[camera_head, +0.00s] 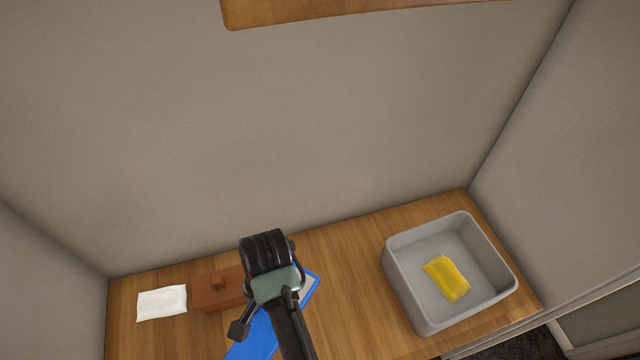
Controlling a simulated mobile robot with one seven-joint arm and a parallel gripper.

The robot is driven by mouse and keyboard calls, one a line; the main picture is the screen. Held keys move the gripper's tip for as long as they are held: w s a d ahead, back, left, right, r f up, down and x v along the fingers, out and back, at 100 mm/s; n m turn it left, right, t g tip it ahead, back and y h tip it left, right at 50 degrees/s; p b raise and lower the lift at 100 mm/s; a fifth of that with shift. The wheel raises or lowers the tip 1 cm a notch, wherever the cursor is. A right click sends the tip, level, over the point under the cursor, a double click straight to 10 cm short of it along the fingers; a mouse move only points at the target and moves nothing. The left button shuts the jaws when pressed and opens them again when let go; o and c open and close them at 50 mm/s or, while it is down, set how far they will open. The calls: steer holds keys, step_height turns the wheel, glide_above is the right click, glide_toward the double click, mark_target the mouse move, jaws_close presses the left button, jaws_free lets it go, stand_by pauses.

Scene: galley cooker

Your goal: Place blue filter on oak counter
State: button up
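The blue filter (258,338) shows as a flat blue piece below my arm on the oak counter side of the view. A blue edge with a pale grey inner face also shows just right of my wrist. The arm covers its middle, so I cannot tell whether it rests on the counter or is held above it. My gripper (264,290) is over the filter, with its fingertips hidden by my own wrist and arm. The oak counter (345,275) runs along the wall, with bare wood showing around the filter.
A brown lidded box (208,292) stands just left of my wrist. A white folded cloth or packet (162,303) lies at the far left. A grey bin (400,285) holding a yellow cloth (447,279) stands at the right. A wooden shelf (300,12) hangs above; walls close three sides.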

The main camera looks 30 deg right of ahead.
steer(key=s+d+m+t+p, duration=0.1)
steer(key=s+d+m+p, duration=0.1)
steer(key=s+d+m, duration=0.4)
steer(key=m, duration=0.2)
glide_toward(321, 337)
steer(key=a+f, duration=0.1)
steer(key=f, duration=0.1)
steer(key=s+a+f, duration=0.1)
steer(key=a+f, duration=0.2)
steer(key=shift+s+a+f, duration=0.2)
steer(key=shift+s+f, duration=0.2)
steer(key=shift+f, duration=0.2)
steer(key=o, duration=1.2)
steer(key=shift+c, duration=0.2)
steer(key=shift+r, duration=0.15)
